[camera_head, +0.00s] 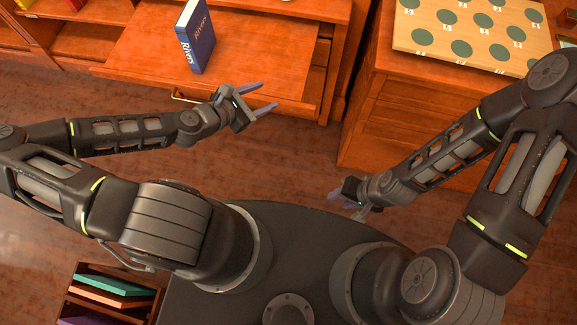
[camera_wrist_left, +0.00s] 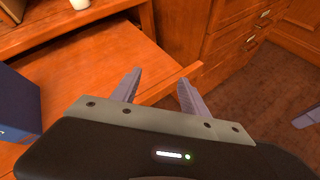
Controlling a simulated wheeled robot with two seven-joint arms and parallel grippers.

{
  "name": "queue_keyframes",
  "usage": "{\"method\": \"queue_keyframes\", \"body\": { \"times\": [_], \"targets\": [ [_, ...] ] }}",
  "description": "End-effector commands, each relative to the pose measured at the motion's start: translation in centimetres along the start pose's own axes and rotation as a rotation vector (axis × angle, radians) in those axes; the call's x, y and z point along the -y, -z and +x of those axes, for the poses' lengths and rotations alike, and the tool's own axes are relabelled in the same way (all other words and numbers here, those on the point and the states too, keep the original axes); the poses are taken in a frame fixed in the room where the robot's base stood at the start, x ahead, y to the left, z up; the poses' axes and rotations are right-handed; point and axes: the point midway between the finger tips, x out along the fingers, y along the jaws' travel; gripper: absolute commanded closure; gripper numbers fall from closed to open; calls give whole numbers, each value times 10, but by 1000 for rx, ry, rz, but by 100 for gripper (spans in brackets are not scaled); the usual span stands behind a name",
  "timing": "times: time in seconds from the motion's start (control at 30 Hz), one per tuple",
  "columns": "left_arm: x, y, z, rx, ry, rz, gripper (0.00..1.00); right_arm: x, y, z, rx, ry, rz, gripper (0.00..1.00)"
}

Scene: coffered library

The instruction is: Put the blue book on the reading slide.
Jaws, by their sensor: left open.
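The blue book (camera_head: 195,39) stands upright on the pulled-out wooden reading slide (camera_head: 137,50), its spine lettered "Rivers". In the left wrist view part of the book (camera_wrist_left: 17,105) shows at the left edge, on the slide (camera_wrist_left: 90,75). My left gripper (camera_head: 267,97) is open and empty, in front and to the right of the book, over the slide's front right part, apart from the book. Its spread fingers (camera_wrist_left: 158,90) also show in the left wrist view. My right gripper (camera_head: 344,199) hangs low near my base; its finger gap is hard to make out.
A board with green discs (camera_head: 470,32) lies on the right cabinet (camera_head: 400,95). A crate (camera_head: 80,309) with several books stands on the floor at lower left. A pale cylindrical object (camera_wrist_left: 80,4) stands behind the slide. The slide is bare to both sides of the book.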

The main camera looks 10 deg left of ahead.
Motion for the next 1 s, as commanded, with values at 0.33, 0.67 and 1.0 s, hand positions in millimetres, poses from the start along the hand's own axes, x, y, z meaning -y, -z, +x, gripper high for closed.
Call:
{"method": "queue_keyframes", "body": {
  "times": [0.33,0.67,1.0],
  "targets": [
    [217,25,11,12,642,981,47,0,0,0,0,0,0,64],
    [241,80,-25,91,983,1744,47,0,0,0,0,0,0,64],
    [238,85,-28,106,1019,1839,47,0,0,0,0,0,0,64]
  ]
}}
